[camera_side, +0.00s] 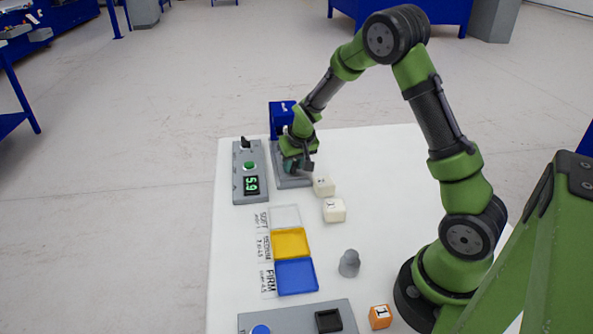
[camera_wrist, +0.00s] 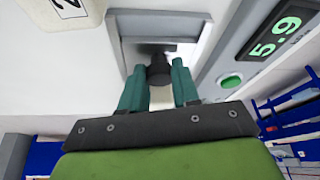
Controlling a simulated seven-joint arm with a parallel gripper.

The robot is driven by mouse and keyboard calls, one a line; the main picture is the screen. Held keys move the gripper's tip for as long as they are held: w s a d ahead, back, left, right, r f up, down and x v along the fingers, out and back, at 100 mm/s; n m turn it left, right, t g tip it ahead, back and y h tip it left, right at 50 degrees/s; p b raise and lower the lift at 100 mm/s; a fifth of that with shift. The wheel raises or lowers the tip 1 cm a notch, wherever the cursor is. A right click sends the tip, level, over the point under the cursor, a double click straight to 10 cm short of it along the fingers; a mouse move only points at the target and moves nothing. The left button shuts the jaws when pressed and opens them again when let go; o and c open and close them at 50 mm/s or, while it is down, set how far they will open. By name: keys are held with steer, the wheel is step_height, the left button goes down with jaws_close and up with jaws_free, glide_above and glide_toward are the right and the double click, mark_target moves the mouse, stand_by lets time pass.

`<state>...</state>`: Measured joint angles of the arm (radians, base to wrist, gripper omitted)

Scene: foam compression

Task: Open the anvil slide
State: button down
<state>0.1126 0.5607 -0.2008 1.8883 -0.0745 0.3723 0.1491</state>
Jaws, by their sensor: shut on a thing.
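The foam press has a blue upper block (camera_side: 283,112) and a grey base (camera_side: 292,183), at the far end of the white table. My gripper (camera_side: 299,164) is low at the front of the press, over the grey base. In the wrist view my gripper's teal fingers (camera_wrist: 159,72) close around a dark round knob (camera_wrist: 159,66), which I take to be the anvil slide's handle. Behind the knob is a pale recess with a grey frame (camera_wrist: 160,18). The arm and fingers hide much of the slide in the side view, so its exact position is unclear.
A grey panel (camera_side: 242,160) with a green button and a 5.9 display stands left of the press. Two white numbered cubes (camera_side: 323,186) (camera_side: 334,210) lie close in front. Clear, yellow (camera_side: 291,243) and blue (camera_side: 296,277) trays, a grey knob-shaped piece (camera_side: 349,263) and an orange cube (camera_side: 380,316) are nearer.

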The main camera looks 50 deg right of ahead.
steer(key=shift+s+a, duration=0.45)
steer(key=c, duration=0.8)
jaws_free()
steer(key=v, duration=1.7)
steer(key=shift+f, duration=0.1)
